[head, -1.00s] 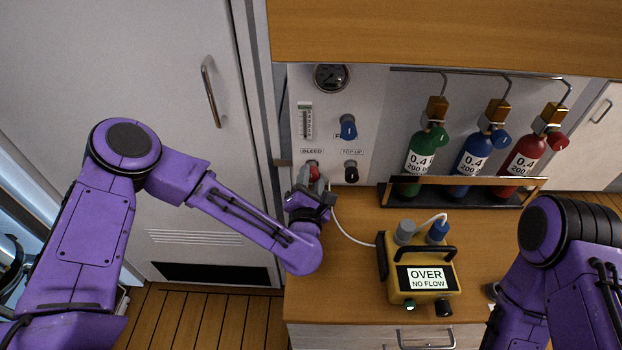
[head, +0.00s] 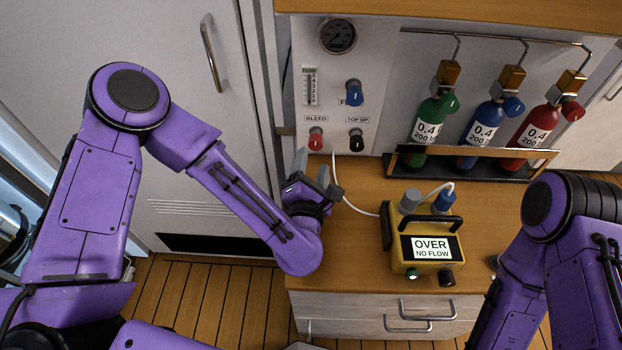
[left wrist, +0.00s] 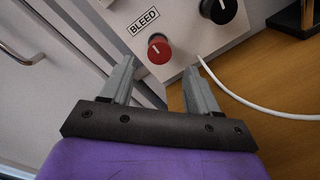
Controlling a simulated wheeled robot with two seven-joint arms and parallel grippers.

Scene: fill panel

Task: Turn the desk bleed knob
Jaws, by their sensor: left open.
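The red bleed knob (head: 316,138) sits on the white panel under the BLEED label. It also shows in the left wrist view (left wrist: 159,49), with a white pointer line on its face. My left gripper (head: 314,165) is open and empty, in front of and below the knob in the head view. In the left wrist view its two grey fingers (left wrist: 158,78) stand apart, with the knob beyond their tips and not between them. My right arm (head: 540,235) shows at the right, but its gripper is out of view.
The black TOP UP knob (head: 356,140) is right of the bleed knob, with a blue knob (head: 353,92) and a gauge (head: 338,36) above. A yellow analyser (head: 422,262) reading OVER NO FLOW stands on the wooden desk, its white tube (head: 347,199) running near my left gripper.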

